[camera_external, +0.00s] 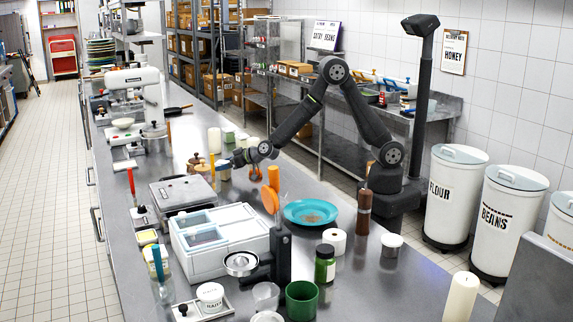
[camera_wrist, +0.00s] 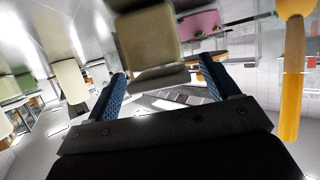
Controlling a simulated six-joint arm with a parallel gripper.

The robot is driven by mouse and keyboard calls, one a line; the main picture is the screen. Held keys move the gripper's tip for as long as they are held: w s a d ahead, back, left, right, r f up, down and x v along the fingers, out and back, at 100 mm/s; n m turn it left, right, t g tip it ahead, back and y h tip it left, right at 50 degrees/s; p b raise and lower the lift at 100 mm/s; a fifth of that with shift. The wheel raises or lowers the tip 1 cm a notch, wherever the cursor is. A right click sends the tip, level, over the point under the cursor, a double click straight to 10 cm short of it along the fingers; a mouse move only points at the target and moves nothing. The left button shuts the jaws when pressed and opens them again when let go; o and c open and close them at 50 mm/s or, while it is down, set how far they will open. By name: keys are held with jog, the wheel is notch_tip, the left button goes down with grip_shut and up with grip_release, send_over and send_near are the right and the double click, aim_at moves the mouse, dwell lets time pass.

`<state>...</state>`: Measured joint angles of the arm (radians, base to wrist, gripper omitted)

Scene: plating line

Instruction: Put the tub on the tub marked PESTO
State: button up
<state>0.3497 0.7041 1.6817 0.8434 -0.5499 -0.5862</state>
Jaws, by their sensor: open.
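My gripper (camera_external: 229,161) is over the far half of the counter, beside a small group of jars and tubs. In the wrist view its two blue fingers (camera_wrist: 162,70) are spread apart. A cream, block-like thing (camera_wrist: 148,40) shows beyond and between the fingers; I cannot tell whether it is a tub or whether they touch it. A white tub (camera_external: 210,292) with dark lettering stands on a small tray at the front. Another white tub (camera_external: 391,246) stands at the right. I cannot read PESTO on any tub.
An orange-and-yellow handled thing (camera_wrist: 292,65) stands right of the fingers in the wrist view. A turquoise plate (camera_external: 311,212), a white lidded container (camera_external: 215,244), a green jar (camera_external: 325,265) and a brown mill (camera_external: 364,210) crowd the nearer counter.

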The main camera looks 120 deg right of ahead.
jog(key=c, duration=1.3)
